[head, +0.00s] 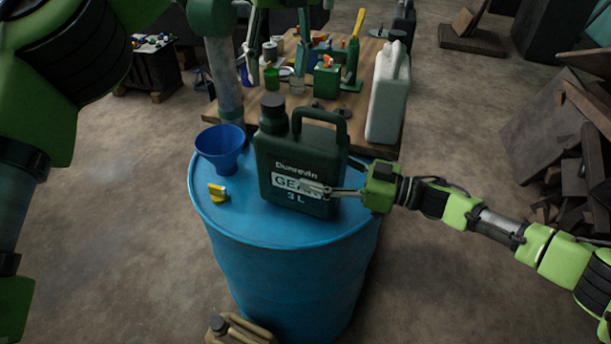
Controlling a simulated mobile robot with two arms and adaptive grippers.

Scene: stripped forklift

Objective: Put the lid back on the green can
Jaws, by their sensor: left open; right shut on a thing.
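A large dark green can (300,160), labelled "Dunrevin GEAR 3 L", stands upright on the blue drum. A dark cap (272,105) is at its top left, beside the handle. A smaller green can (326,82) stands on the table behind, with something orange at its top. My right gripper (308,188) comes from the right, low across the large can's front label. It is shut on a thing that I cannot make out. My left gripper (277,74) is higher, over the table, its fingers apart and pointing down. I see nothing held in it.
A blue funnel (220,145) and a small yellow item (217,193) sit on the drum (285,285). A white jug (388,95) stands on the wooden table (345,128) among several bottles and tools. Small dark discs (318,104) lie near its front. A tan can (235,330) is below.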

